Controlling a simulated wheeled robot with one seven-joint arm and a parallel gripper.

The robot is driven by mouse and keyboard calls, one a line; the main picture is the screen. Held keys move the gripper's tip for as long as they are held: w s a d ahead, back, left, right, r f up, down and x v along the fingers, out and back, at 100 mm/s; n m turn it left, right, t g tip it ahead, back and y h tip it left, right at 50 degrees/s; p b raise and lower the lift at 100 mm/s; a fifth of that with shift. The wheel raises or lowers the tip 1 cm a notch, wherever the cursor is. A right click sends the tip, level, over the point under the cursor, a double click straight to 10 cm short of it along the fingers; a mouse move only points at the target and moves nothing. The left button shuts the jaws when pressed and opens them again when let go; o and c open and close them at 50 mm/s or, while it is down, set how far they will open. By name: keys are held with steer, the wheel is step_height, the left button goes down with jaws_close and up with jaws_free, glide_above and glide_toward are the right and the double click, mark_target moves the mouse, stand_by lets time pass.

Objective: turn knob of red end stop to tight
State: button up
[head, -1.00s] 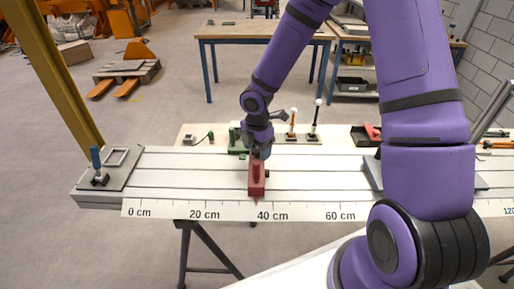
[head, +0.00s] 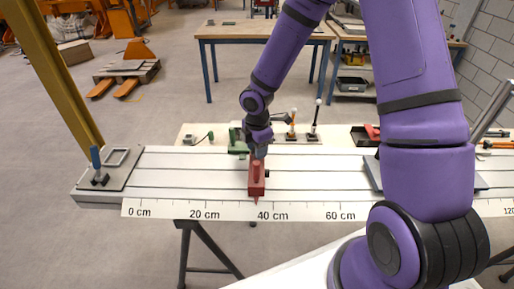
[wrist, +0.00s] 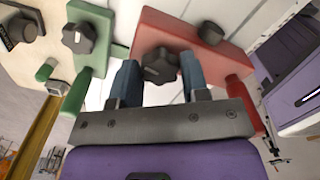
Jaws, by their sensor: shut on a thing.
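The red end stop (head: 257,180) stands on the white slotted bed in the head view, its pointer near 36 cm on the scale. In the wrist view its red body (wrist: 165,28) carries a dark lobed knob (wrist: 160,66) between my two blue fingers. My gripper (wrist: 159,78) is shut on this knob. A second dark knob (wrist: 211,33) shows farther right on the red body. The knob's tightness cannot be told. In the head view my gripper (head: 259,154) is at the top of the red stop and hides the held knob.
A green stop (head: 237,146) stands just behind and left; it also shows in the wrist view (wrist: 92,35). A clamp with a blue handle (head: 96,160) is at the bed's left end. Black and orange posts (head: 291,125) stand behind. The bed left of the stop is clear.

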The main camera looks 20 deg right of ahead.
steer(key=m, duration=0.4)
steer(key=shift+m, duration=0.3)
steer(key=m, duration=0.4)
steer(key=shift+m, duration=0.3)
steer(key=m, duration=0.4)
steer(key=shift+m, duration=2.1)
steer(key=o, duration=0.9)
step_height(320, 180, up, 11)
steer(key=shift+f, duration=0.1)
